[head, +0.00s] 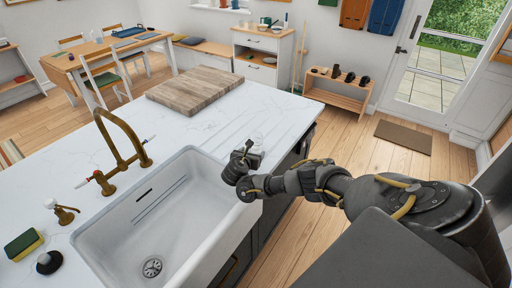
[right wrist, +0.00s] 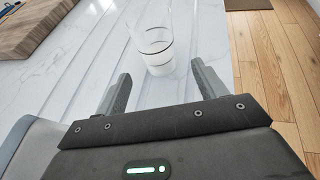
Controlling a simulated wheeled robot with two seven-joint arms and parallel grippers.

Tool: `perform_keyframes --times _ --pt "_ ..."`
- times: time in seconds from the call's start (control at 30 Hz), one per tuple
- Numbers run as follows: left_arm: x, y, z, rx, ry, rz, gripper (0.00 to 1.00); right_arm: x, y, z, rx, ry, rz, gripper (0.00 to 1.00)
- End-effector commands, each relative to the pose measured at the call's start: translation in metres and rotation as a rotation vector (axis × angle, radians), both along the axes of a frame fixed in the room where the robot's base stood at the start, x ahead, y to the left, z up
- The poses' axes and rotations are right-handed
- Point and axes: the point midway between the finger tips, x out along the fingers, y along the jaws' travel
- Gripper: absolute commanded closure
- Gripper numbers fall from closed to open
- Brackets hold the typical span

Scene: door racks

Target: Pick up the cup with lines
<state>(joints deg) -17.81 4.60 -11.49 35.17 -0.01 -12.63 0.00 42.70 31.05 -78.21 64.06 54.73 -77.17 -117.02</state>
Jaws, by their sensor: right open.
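A clear glass cup with lines around it (right wrist: 153,40) stands upright on the white counter in the right wrist view. It is just beyond the fingertips of my right gripper (right wrist: 162,80) and roughly in line with the gap between them. In the head view the cup (head: 257,151) shows only in part, behind my right gripper (head: 246,156). The right gripper is open and empty, low over the counter edge beside the sink. My left gripper is not in view.
A white sink (head: 160,215) with a brass tap (head: 118,150) lies left of the gripper. A wooden chopping board (head: 195,88) lies farther back on the counter (head: 270,105). A sponge (head: 23,244) is at the near left. The counter between cup and board is clear.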

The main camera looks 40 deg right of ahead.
Motion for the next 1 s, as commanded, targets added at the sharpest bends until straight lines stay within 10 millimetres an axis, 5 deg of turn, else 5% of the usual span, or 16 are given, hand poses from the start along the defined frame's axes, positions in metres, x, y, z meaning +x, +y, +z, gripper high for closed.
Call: perform_keyframes --times 0.3,0.73,1.0 --pt "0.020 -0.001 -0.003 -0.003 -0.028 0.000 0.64 0.007 -0.009 -0.005 0.002 0.001 0.002 0.30" --pt "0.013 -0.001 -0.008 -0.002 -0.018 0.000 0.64 0.032 -0.045 -0.025 0.002 0.002 0.001 0.30" --pt "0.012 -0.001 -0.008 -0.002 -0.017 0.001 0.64 0.034 -0.047 -0.026 0.003 0.003 0.004 0.30"
